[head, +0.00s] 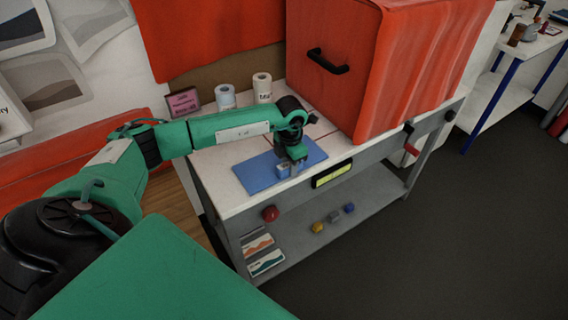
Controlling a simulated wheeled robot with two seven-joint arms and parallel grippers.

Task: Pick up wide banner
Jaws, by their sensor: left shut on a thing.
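My left gripper (291,163) is over the blue mat (252,178) on the white-topped workbench (222,168). It points down and is shut on a small blue-grey object (284,171), which is partly hidden by the fingers. I cannot tell whether the object touches the mat. No thing is clearly marked as the wide banner. Two flat cards with wavy prints, one orange (257,245) and one teal (267,263), lie on the bench's lower shelf. My right gripper is not in view.
A large red box-like unit (420,60) with a black handle stands on the bench at the right. Two white rolls (262,88) and a pink sign (184,102) stand at the back. Small coloured pieces (334,216) lie on the lower shelf. Dark floor at right is clear.

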